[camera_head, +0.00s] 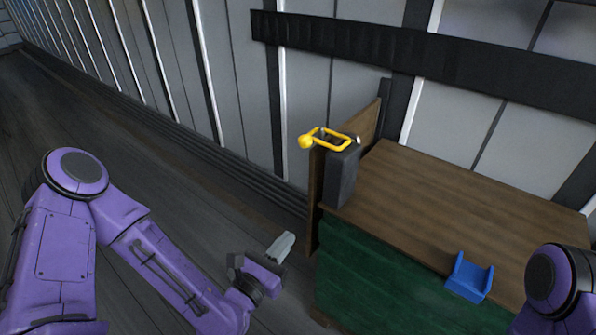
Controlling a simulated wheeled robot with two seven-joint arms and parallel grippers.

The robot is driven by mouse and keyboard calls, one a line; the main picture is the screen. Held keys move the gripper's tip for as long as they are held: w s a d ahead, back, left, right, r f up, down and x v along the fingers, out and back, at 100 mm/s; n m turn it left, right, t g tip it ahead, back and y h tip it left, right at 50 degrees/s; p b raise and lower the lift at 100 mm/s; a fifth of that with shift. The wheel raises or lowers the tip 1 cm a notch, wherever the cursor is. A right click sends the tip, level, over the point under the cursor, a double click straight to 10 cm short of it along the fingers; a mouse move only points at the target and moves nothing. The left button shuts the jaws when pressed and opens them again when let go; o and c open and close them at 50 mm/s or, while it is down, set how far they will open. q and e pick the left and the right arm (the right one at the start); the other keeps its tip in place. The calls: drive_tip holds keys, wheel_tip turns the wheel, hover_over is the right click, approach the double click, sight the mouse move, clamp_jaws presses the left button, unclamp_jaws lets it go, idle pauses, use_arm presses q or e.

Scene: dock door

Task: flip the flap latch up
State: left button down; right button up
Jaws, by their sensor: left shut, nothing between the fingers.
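The flap latch is a yellow loop (333,138) with a round yellow knob (306,141) at its left end. It lies roughly level across the top of a dark post (342,174) at the left end of the bench. My left gripper (286,242) is shut and empty, low and in front of the post, apart from the latch. My right arm shows at the lower right, but its gripper is outside the view.
A wooden bench top (470,200) on a green base (375,275) fills the right. A blue bracket (470,277) sits at its front edge. An upright brown board (315,195) stands beside the post. A dark rail (430,60) crosses the ribbed wall. Floor at left is clear.

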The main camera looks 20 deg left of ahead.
use_arm(q)
wheel_tip(320, 180, up, 7)
drive_tip(key=w+a+n+t, duration=0.1)
drive_tip(key=n+t, duration=0.2)
drive_tip(key=n, duration=0.2)
drive_tip(key=shift+a+n, duration=0.3)
drive_tip(key=shift+n, duration=0.1)
drive_tip(key=shift+f, duration=0.1)
drive_tip(key=w+r+p, duration=0.4)
drive_tip(key=w+r, duration=0.2)
drive_tip(key=w, duration=0.5)
drive_tip(key=shift+w+d+r, duration=0.15)
drive_tip(key=shift+w+d, duration=0.1)
drive_tip(key=shift+d, duration=0.2)
